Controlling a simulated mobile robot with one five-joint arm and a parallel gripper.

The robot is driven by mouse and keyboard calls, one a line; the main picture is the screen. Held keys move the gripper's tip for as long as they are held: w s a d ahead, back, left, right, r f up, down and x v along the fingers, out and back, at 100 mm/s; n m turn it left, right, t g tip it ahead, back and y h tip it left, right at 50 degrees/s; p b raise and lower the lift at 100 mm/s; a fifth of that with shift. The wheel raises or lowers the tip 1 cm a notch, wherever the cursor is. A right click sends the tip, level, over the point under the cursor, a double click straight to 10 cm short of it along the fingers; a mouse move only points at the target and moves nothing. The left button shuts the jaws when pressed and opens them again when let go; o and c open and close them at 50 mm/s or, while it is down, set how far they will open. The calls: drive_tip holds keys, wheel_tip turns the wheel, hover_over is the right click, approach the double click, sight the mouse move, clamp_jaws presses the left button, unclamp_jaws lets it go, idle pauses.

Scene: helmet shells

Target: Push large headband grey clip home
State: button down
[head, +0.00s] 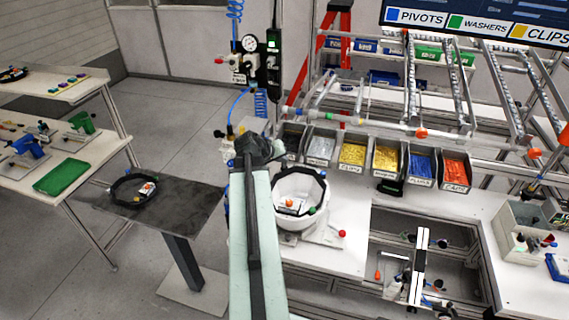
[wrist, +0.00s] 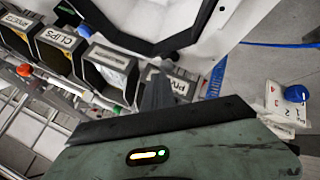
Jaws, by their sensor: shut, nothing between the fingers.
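A white helmet shell (head: 288,218) sits on a stand on the white bench, and a black angular headband (head: 322,192) lies around its opening. A small card with an orange knob lies inside it. In the wrist view part of the black headband (wrist: 178,38) shows at the top, with white shell beside it. My gripper (head: 262,148) is at the upper left of the shell, apart from the headband as far as I can tell. In the wrist view the gripper (wrist: 157,92) is shut and empty, pointing up the picture. I cannot make out the grey clip.
Labelled bins with yellow, blue and orange parts (head: 388,159) stand behind the shell. A red-knobbed lever (head: 341,233) is at its lower right. A second black headband (head: 117,194) lies on the dark table at left. A blue-knobbed fitting (wrist: 296,94) shows in the wrist view.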

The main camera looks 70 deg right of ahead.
sight(283, 166)
drive_tip(key=shift+f, duration=0.3)
idle(0.5)
drive_tip(key=shift+r+p, duration=0.8)
drive_tip(key=shift+r, duration=0.2)
drive_tip(key=shift+r, duration=0.1)
wheel_tip(283, 166, up, 5)
drive_tip(key=p, duration=0.5)
